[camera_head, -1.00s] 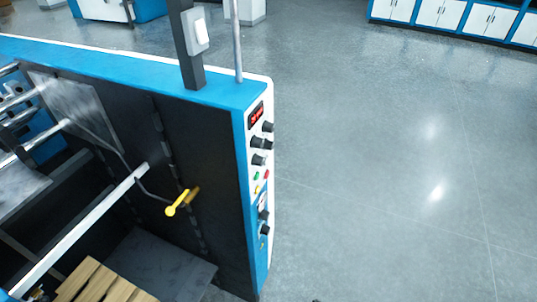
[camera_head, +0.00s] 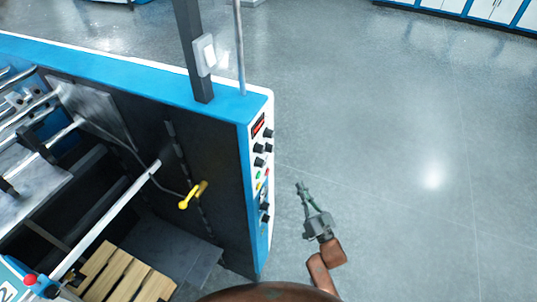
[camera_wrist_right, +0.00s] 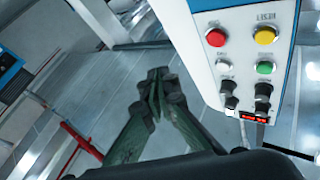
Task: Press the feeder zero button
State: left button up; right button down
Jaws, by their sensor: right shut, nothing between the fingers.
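The control panel (camera_head: 258,185) is on the narrow white end of the blue machine, with a red display at the top, black knobs and small coloured buttons below. The right wrist view shows this panel (camera_wrist_right: 205,65) inverted, with a red button (camera_wrist_right: 216,37), a yellow button (camera_wrist_right: 265,35), a white button (camera_wrist_right: 224,66) and a green button (camera_wrist_right: 265,67). Labels are too small to read, so I cannot tell which is feeder zero. My right gripper (camera_head: 300,186) is shut and empty, right of the panel and apart from it; its fingertips (camera_wrist_right: 157,76) show beside the panel. My left gripper is out of view.
A yellow handle (camera_head: 193,195) sticks out on the machine's inner side. A wooden pallet (camera_head: 122,275) lies low inside the machine. A dark post with a white switch box (camera_head: 205,55) stands on the top edge. The grey floor (camera_head: 400,130) to the right is clear.

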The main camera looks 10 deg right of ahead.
aim_at(267, 160)
pick_arm(q)
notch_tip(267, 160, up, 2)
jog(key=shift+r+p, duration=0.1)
jog(key=shift+p, duration=0.6)
pick_arm(e)
notch_tip(267, 160, up, 11)
jog(key=s+a+t+y, duration=0.1)
jog(key=shift+s+f+n+t+y, duration=0.15)
jog(key=shift+s+n+t+y, duration=0.15)
jog(key=shift+s+n+y, duration=0.1)
jog(key=shift+w+a, duration=0.1)
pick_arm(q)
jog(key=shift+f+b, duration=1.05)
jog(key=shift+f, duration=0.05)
pick_arm(e)
jog(key=w+a, duration=0.5)
jog(key=a, duration=0.2)
jog(key=shift+a, duration=0.2)
jog(key=shift+w+a, duration=0.2)
